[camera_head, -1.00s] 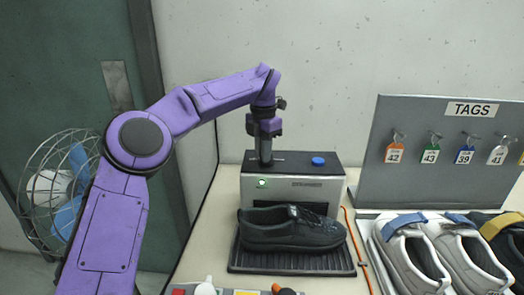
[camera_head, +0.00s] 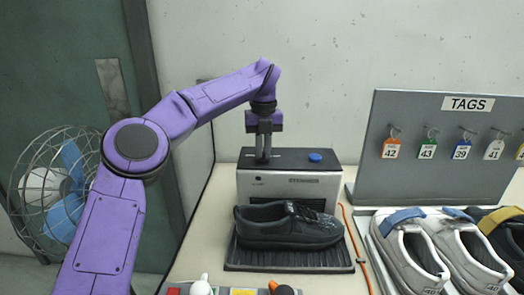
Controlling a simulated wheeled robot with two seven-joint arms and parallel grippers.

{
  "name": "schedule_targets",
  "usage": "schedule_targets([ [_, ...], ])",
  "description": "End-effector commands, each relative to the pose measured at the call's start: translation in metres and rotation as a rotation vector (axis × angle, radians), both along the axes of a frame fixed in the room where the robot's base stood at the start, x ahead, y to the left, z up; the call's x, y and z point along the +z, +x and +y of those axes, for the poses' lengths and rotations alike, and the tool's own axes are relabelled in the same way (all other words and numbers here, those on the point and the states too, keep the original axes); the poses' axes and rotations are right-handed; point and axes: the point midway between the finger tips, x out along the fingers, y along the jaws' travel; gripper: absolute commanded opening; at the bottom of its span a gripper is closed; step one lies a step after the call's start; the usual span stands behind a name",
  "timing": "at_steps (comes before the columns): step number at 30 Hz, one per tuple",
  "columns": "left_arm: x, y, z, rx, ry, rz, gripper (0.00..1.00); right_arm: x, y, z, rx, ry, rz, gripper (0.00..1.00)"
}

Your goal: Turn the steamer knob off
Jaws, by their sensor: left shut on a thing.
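The steamer (camera_head: 300,190) is a metal box with a black top, standing at the back of the table near the wall. The small indicator light (camera_head: 258,178) on its front is dark. My left gripper (camera_head: 263,157) points straight down onto the left part of the steamer's top. It is shut on the steamer knob, which is mostly hidden by the fingers. A blue button (camera_head: 315,157) sits on the top to the right, apart from the gripper. My right gripper is out of view.
A black shoe (camera_head: 288,226) sits on a dark ribbed tray (camera_head: 290,262) before the steamer. The grey TAGS board (camera_head: 440,180) stands right, with pale shoes (camera_head: 410,250) below. A wire-caged fan (camera_head: 55,190) is at left. An orange cable (camera_head: 354,235) runs beside the tray.

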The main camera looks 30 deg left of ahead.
Motion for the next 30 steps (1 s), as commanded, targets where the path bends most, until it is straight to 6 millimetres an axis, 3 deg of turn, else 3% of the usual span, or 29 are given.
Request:
schedule_targets([
  [18,-0.003,0.005,-0.002,0.573,0.003,0.0,0.0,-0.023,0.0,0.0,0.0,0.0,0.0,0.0],
  [30,-0.003,0.007,-0.001,0.822,0.003,0.001,0.0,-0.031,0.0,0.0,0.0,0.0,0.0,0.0],
])
